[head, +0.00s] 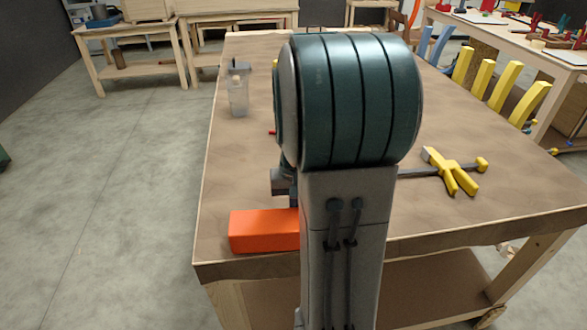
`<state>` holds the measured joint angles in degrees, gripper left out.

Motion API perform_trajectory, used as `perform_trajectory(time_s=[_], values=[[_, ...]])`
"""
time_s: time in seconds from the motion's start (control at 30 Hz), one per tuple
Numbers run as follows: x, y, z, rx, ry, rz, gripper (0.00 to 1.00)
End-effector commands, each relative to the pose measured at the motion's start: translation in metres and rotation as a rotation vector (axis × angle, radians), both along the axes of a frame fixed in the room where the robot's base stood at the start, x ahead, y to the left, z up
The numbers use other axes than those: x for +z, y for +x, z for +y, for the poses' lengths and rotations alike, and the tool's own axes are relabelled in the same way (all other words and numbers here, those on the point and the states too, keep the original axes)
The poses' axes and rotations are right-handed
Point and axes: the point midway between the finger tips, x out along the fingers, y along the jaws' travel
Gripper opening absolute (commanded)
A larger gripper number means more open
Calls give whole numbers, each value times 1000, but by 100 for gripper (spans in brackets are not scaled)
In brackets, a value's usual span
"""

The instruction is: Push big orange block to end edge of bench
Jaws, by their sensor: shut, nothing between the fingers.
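The big orange block (264,231) lies flat on the brown-topped bench (420,225), near its front left corner. Its left end is close to the bench's left edge, and a strip of bare top lies between it and the front edge. My arm hides its right end. My gripper (283,184) is mostly hidden behind my arm. A small dark grey part of it shows just behind the block, and it is shut and empty. I cannot tell whether it touches the block.
A yellow-handled clamp (452,172) lies on the right of the bench. A clear container (238,95) stands at the back left. Several curved yellow pieces (501,87) line the right side. Open floor (120,200) lies to the left.

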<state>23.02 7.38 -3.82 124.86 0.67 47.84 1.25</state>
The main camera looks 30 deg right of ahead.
Motion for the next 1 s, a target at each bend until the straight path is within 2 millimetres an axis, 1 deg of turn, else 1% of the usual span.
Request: perform_trajectory(time_s=[0.03,0.1,0.3,0.4,0.5,0.67,0.93,1.0], values=[[12,1,-1,0,-4,-7,0],[29,1,-1,0,-4,-7,0],[74,1,-2,-3,-3,-5,0],[91,0,-1,-3,-2,-4,0],[103,0,-2,-4,-1,-3,0],[112,0,-1,-4,-1,-2,0],[113,-1,0,-1,-1,-2,0],[114,-6,18,40,-6,-22,0]])
